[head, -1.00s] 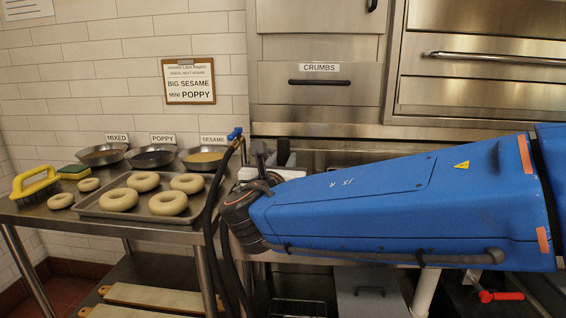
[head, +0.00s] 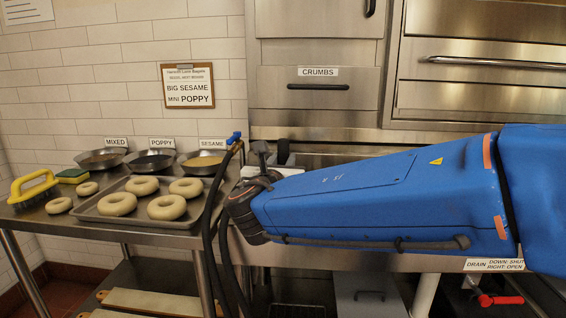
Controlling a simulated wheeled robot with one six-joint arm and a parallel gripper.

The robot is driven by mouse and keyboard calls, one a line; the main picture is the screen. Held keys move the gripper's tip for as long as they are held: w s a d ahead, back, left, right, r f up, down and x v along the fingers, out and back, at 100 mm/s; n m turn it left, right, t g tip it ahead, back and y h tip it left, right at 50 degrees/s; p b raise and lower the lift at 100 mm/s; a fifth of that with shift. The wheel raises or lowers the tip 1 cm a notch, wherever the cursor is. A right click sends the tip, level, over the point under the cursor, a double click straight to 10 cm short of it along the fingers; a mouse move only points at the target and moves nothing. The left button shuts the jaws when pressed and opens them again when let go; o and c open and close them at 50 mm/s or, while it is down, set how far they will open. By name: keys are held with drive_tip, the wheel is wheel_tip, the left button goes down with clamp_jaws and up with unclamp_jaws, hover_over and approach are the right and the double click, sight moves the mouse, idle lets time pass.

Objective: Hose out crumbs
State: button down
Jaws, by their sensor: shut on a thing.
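My gripper (head: 272,155) is at the sink area behind the wrist of my blue arm, mostly hidden. It is shut on what appears to be the end of the black hose; the held part is largely hidden. The hose (head: 210,240) hangs in a loop at the left of my wrist, with a blue valve (head: 233,138) at its top. The steel basin edge (head: 330,160) shows behind my arm; its inside and any crumbs are hidden. A drawer front labelled CRUMBS (head: 318,88) is shut above. A red drain lever (head: 500,299) points right, under a label (head: 494,265) reading down shut, right open.
A steel table at left holds a tray (head: 128,222) of bagels, seed pans (head: 152,162), a yellow-handled brush (head: 34,189) and a sponge (head: 73,176). Steel ovens (head: 480,85) stand at the back right. Boards (head: 150,303) lie on the lower shelf.

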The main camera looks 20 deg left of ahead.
drive_tip(key=shift+w+a, duration=0.25)
drive_tip(key=shift+w, duration=0.75)
drive_tip(key=shift+w+a, duration=0.2)
drive_tip(key=shift+w, duration=0.75)
idle(0.3)
drive_tip(key=shift+a, duration=0.1)
